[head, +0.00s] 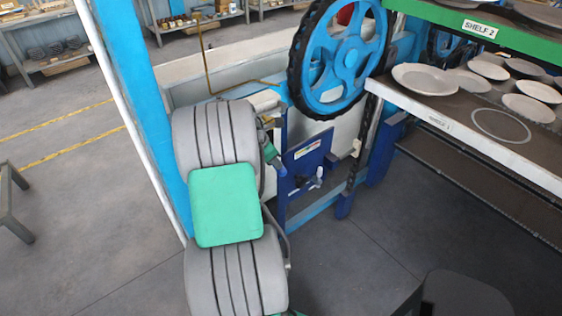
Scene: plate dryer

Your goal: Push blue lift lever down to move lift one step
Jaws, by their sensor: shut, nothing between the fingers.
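A dark blue panel (307,165) with a small label stands on the frame, just right of my arm. A short lever-like piece with a blue end (279,166) slants down at the panel's left edge, close beside my arm. I take it for the blue lift lever, but it is small and partly covered. A small whitish handle (317,178) sticks out at the panel's lower right. My grey arm with its green cap covers the area left of the panel. My gripper cannot be made out, so its contact with the lever cannot be told.
A large blue wheel with a black rim (342,60) stands above the panel. Shelves with plates (426,79) are at the right, under a green beam marked SHELF 2 (480,28). A blue post (130,80) rises at the left. Grey floor (370,240) is open in front.

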